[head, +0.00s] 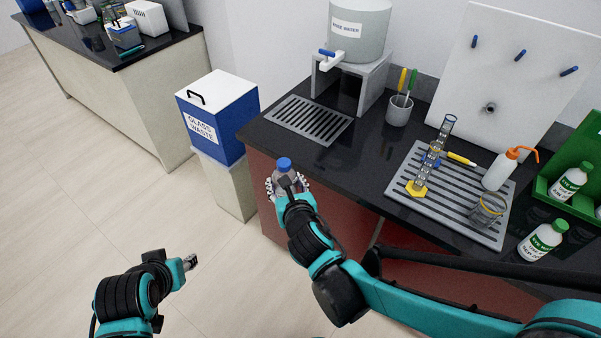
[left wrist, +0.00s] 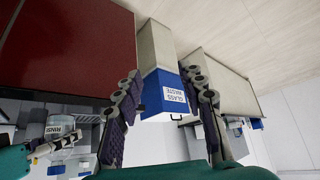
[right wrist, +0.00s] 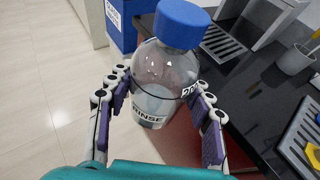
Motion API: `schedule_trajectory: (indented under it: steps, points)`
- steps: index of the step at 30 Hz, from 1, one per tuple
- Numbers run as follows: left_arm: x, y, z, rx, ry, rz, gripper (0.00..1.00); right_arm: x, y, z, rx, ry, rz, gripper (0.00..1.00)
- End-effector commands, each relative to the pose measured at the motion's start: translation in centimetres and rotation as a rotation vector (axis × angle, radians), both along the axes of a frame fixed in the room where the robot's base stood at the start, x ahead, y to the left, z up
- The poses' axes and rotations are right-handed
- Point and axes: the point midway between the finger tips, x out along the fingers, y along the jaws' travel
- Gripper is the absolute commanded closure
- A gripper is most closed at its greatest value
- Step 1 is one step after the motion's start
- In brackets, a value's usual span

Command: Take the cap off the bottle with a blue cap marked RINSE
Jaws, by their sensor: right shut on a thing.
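The clear bottle (right wrist: 165,85) has a blue cap (right wrist: 182,24) on its top and a white label reading RINSE. My right gripper (right wrist: 155,100) is shut around its body and holds it upright off the bench, by the near left bench edge. In the head view the blue cap (head: 284,164) shows above my right gripper (head: 288,186). My left gripper (head: 190,262) is over the floor to the left, apart from the bottle. In the left wrist view its fingers (left wrist: 165,100) are spread with nothing between them. The RINSE label (left wrist: 60,130) also shows there at lower left.
A glass waste bin (head: 218,115) stands left of the bench. On the bench are a drain grate (head: 309,120), a water tank (head: 358,30), a pen cup (head: 399,112), and a grey rack (head: 410,160) with a cylinder, wash bottle and beaker. Green-capped bottles (head: 541,240) stand right.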

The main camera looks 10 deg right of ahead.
Motion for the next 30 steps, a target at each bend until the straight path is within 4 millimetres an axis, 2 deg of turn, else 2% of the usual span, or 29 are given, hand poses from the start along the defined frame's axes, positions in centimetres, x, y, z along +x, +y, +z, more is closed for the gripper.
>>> schedule_trajectory:
  steps: [1,2,5,8,11,15,21,27,30]
  points:
    - [0.0,0.0,0.0,0.0,0.0,0.0,0.6,-0.3,0.6,0.2,0.001,0.0,0.022,1.0]
    - [0.0,0.0,0.0,0.0,0.0,0.0,0.52,-0.4,0.9,0.2,0.001,0.0,0.033,1.0]
    - [0.3,-0.2,0.4,0.012,0.006,-0.024,0.52,-0.7,1.5,0.4,0.0,0.0,0.054,1.0]
    - [1.2,-0.9,1.8,0.062,0.029,-0.116,0.52,-0.7,1.6,0.4,0.0,-0.001,0.061,1.0]
    - [2.9,-2.4,4.2,0.155,0.071,-0.299,0.52,-0.7,1.6,0.4,0.0,-0.001,0.06,1.0]
    - [6.0,-5.6,8.3,0.323,0.139,-0.665,0.52,-0.7,1.6,0.4,0.0,-0.001,0.06,1.0]
    - [10.1,-11.2,13.3,0.544,0.21,-1.239,0.52,-0.7,1.6,0.4,0.001,-0.001,0.059,1.0]
    - [13.0,-17.6,16.8,0.717,0.229,-1.835,0.52,-0.7,1.6,0.4,0.0,-0.001,0.058,1.0]
    - [14.0,-20.7,17.9,0.78,0.218,-2.116,0.52,-0.7,1.6,0.4,0.0,-0.001,0.058,1.0]
